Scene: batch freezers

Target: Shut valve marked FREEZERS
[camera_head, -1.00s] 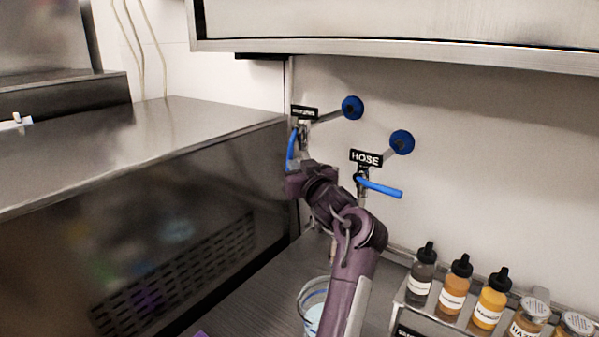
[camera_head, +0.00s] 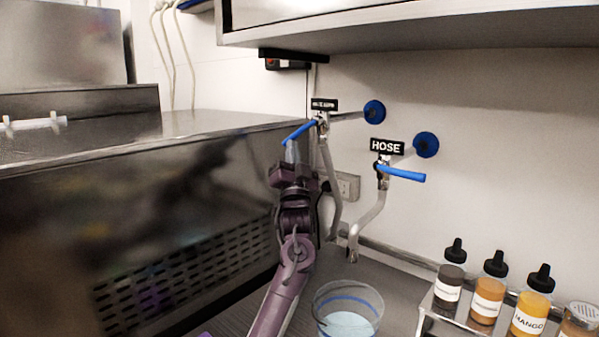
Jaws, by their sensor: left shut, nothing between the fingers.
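The valve with the small dark label (camera_head: 323,104), too blurred to read surely, is on the wall beside the steel cabinet's back corner. Its blue lever (camera_head: 299,132) points left and slightly down, across its pipe. My left gripper (camera_head: 291,151) is shut and empty, pointing up just below the lever's outer end; I cannot tell whether it touches. A second valve, with a label reading HOSE (camera_head: 387,146), is to the right. Its blue lever (camera_head: 402,174) points right, nearly level. My right gripper is not in view.
The steel cabinet (camera_head: 200,210) stands close to the left of my arm. A clear tub (camera_head: 348,308) stands under the HOSE spout. A rack (camera_head: 425,308) of sauce bottles is at the lower right. A steel hood or shelf (camera_head: 420,35) overhangs the wall.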

